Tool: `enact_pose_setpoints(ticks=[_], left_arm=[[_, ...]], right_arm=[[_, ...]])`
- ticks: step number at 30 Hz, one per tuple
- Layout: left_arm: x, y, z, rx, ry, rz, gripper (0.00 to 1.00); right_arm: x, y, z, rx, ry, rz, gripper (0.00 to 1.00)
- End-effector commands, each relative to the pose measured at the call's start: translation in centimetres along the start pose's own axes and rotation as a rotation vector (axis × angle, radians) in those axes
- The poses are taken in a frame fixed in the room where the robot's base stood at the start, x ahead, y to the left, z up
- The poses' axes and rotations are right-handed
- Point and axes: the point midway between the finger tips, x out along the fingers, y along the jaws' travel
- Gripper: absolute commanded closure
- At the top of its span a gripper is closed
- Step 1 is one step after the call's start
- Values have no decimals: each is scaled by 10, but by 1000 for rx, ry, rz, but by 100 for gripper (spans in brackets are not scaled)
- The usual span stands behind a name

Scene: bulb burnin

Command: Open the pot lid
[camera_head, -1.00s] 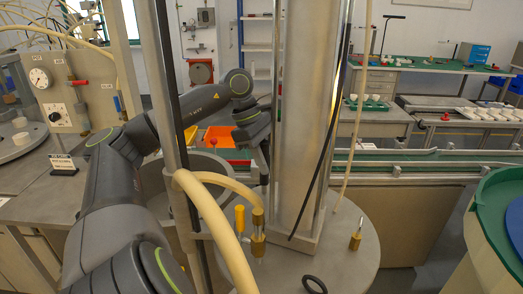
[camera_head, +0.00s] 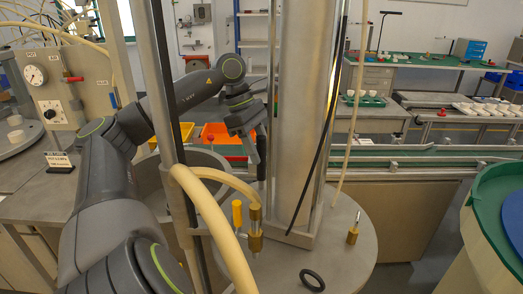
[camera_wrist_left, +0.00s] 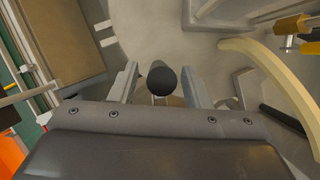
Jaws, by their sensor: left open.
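My left gripper (camera_head: 252,148) is in the head view, just left of the wide metal column. In the left wrist view the gripper (camera_wrist_left: 160,78) is open, with a finger on each side of a black ball knob (camera_wrist_left: 162,80). The knob lies between the fingers without being clamped. A pale grey surface (camera_wrist_left: 155,30) lies beyond it. I cannot tell from the frames whether this surface is the lid. The right gripper is not in view.
Orange and yellow bins (camera_head: 222,134) stand behind.

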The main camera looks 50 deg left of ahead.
Motion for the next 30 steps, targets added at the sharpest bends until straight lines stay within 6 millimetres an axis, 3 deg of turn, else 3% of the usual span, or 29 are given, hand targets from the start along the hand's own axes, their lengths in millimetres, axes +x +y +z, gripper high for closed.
enact_pose_setpoints(ticks=[8, 17, 22, 30], left_arm=[[-70, 0, 1, 1, -4, 7, 57], [-134, 0, 2, 0, -2, 2, 57], [-148, 0, 1, 1, -1, 0, 57], [-152, 0, 0, 1, -1, 0, 57]], right_arm=[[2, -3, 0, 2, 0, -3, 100], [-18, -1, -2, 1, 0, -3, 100], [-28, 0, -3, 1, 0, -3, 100], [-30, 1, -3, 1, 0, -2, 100]])
